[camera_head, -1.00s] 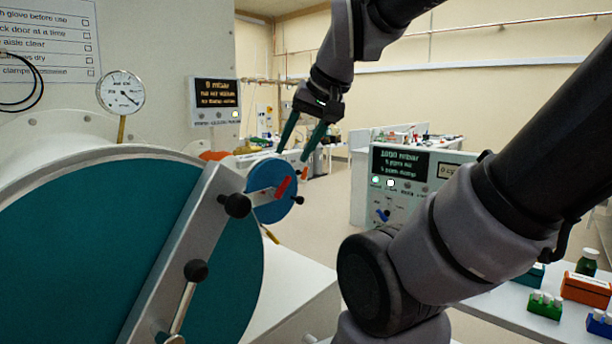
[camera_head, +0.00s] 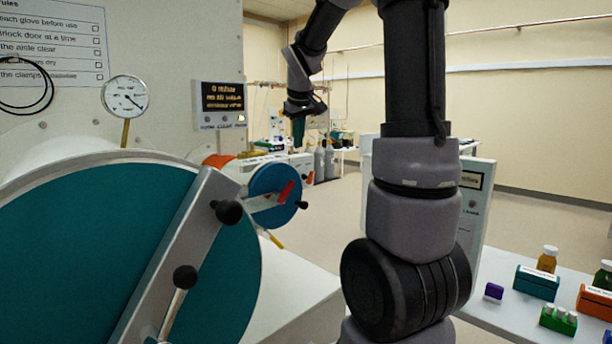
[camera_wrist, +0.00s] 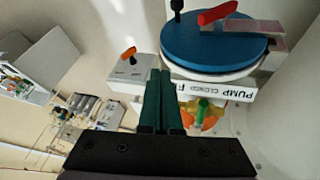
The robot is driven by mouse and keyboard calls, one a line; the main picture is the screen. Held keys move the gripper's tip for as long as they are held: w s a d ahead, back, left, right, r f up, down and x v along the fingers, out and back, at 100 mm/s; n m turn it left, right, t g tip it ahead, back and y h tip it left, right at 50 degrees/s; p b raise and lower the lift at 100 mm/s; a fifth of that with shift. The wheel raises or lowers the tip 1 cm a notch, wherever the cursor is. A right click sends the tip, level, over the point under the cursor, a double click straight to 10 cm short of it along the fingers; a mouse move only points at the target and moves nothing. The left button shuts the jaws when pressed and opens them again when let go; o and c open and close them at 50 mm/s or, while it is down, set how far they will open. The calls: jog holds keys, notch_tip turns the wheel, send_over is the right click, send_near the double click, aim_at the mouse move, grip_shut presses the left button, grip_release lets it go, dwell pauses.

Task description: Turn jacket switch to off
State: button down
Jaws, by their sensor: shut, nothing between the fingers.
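No label reading "jacket" is legible in either view, so I cannot tell for sure which switch it is. In the wrist view a small grey box (camera_wrist: 128,72) carries an orange-and-black knob (camera_wrist: 129,53). It lies just left of and beyond my gripper (camera_wrist: 161,75), apart from the fingertips as far as I can tell. My gripper's green fingers are together and empty. In the head view my gripper (camera_head: 298,132) hangs pointing down, beyond the blue round door (camera_head: 262,188).
The blue door (camera_wrist: 205,42) with a red handle (camera_wrist: 217,13) lies right of my fingers. Below it are a "PUMP" label (camera_wrist: 240,92) and a yellow-green valve handle (camera_wrist: 203,110). A large teal door (camera_head: 90,250) fills the head view's lower left. Open floor lies beyond.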

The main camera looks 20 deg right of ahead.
jog(key=w+d+f+n, duration=0.2)
jog(key=w+f, duration=0.1)
jog(key=w, duration=0.3)
send_near(307, 183)
notch_tip(307, 183, down, 4)
jog(key=w+a, duration=0.2)
jog(key=d, duration=0.1)
jog(key=d+f, duration=0.1)
jog(key=shift+w+d+h, duration=0.3)
jog(key=shift+h, duration=0.1)
jog(key=shift+d+f, duration=0.2)
jog(key=shift+f, duration=0.3)
jog(key=shift+a+f, duration=0.2)
jog(key=shift+f, duration=0.25)
dwell(0.4)
jog(key=shift+r, duration=0.15)
jog(key=shift+r, duration=0.75)
